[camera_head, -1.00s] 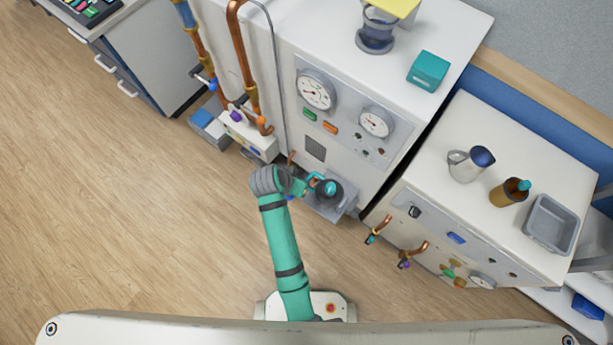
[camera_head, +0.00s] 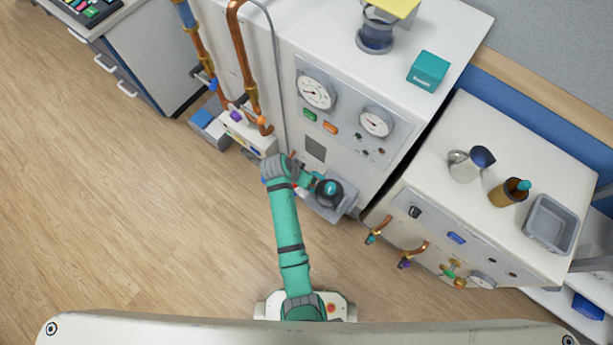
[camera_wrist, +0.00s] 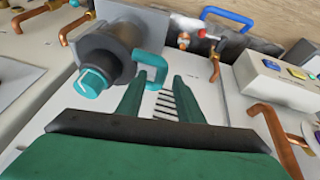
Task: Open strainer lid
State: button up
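The strainer is a dark round housing (camera_wrist: 105,52) on a grey square plate, low on the front of the white machine. The strainer also shows in the head view (camera_head: 331,195), partly hidden by my arm. My gripper (camera_wrist: 163,78) is open, with its two green fingers apart. The handle's free end is close to the gap between the fingertips, nearer the left finger. I cannot tell whether they touch. The lid looks shut.
Copper pipes (camera_head: 243,70) and a small white box with buttons (camera_head: 248,134) stand left of the strainer. A white cabinet with copper taps (camera_head: 413,254) is to the right. A jug, bottle and grey tub (camera_head: 551,222) stand on it. The wooden floor is clear at left.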

jog(key=shift+w+d+f, duration=0.1)
jog(key=shift+d+f, duration=0.05)
jog(key=shift+f, duration=0.3)
grip_shut()
jog(key=shift+w+r, duration=0.1)
